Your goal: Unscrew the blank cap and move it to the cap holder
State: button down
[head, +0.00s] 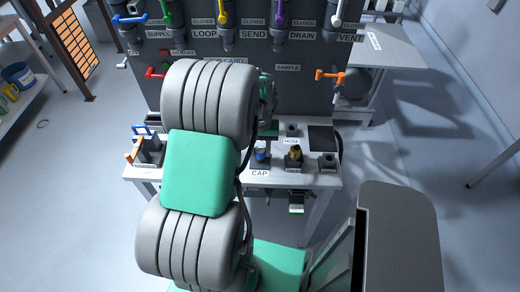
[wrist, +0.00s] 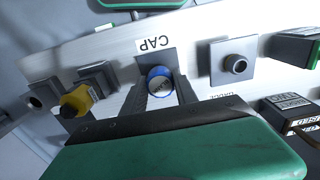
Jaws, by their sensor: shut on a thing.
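The blank cap (wrist: 160,86) is a round piece with a blue rim and a grey face, between my fingers in the wrist view. My gripper (wrist: 162,92) is shut on it, one dark finger on each side. The cap is at the dark block of the cap holder (wrist: 170,56), by the CAP label; I cannot tell whether it is seated or just above. In the head view the blue of the cap (head: 261,155) shows behind the CAP label (head: 260,173). My arm covers much of the middle there, and my fingers are hard to make out.
A yellow-topped fitting (head: 294,153) stands on a block right of the cap. An empty-looking dark socket (head: 328,160) is further right, and a HOSE-labelled block (head: 292,130) is behind. The grey valve panel (head: 300,100) rises at the back. An orange handle (head: 135,151) is at the bench's left end.

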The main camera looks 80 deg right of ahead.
aim_at(260, 151)
jog(key=shift+f+b, duration=0.95)
jog(key=shift+f, duration=0.55)
jog(key=c, duration=0.9)
grip_release()
jog(key=shift+o, duration=0.7)
jog(key=o, duration=0.4)
jog(key=shift+c, duration=0.2)
jog(key=shift+r, duration=0.15)
jog(key=shift+r+p, duration=2.2)
jog(key=shift+r, duration=0.75)
